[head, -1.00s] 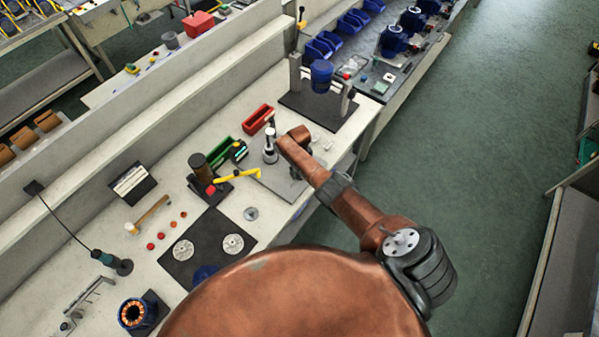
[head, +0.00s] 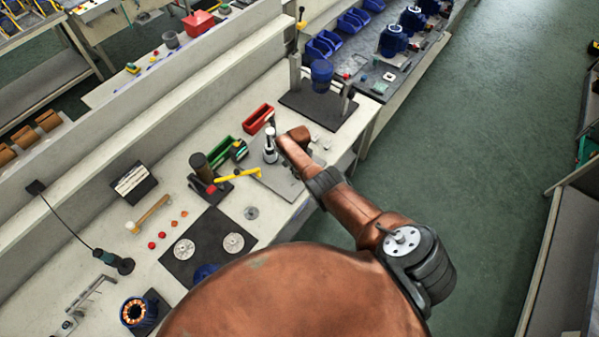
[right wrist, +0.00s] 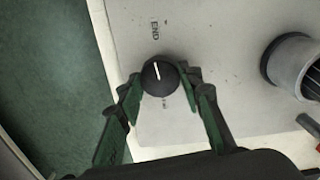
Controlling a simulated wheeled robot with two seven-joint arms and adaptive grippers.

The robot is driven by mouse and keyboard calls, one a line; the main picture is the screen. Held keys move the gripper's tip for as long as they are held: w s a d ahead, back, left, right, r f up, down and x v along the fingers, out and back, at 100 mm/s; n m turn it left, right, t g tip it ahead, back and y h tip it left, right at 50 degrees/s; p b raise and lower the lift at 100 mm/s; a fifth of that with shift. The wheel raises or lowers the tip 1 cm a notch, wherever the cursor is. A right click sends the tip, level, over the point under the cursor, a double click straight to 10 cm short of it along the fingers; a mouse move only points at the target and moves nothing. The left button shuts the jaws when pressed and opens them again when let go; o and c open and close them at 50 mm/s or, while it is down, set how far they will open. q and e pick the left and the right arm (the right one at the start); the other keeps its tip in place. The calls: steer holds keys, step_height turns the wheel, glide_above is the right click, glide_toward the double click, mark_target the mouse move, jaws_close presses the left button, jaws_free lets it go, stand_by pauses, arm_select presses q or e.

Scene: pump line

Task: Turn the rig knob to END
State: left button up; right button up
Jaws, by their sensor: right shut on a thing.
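The rig knob (right wrist: 158,76) is round and black with a white pointer line. In the right wrist view the line points up, slightly left, toward the END label (right wrist: 155,29) on the pale rig plate (right wrist: 220,45). A second small mark below the knob is too small to read. My right gripper (right wrist: 161,79) is shut on the knob, one green finger on each side. In the head view my right arm reaches over the grey rig plate (head: 270,183) and hides the knob and fingers. My left gripper is not in view.
A grey cylinder (right wrist: 296,66) stands on the plate right of the knob. A yellow-handled tool (head: 238,174), a green bin (head: 224,150) and a red bin (head: 258,117) are near the rig. A press-like stand (head: 318,105) is behind it.

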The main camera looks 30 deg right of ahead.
steer(key=shift+m, duration=0.9)
steer(key=o, duration=1.2)
steer(key=shift+c, duration=0.2)
steer(key=shift+r, duration=0.1)
steer(key=shift+w+a+r, duration=0.1)
steer(key=shift+a+r, duration=0.05)
steer(key=shift+r, duration=0.3)
step_height(320, 180, up, 11)
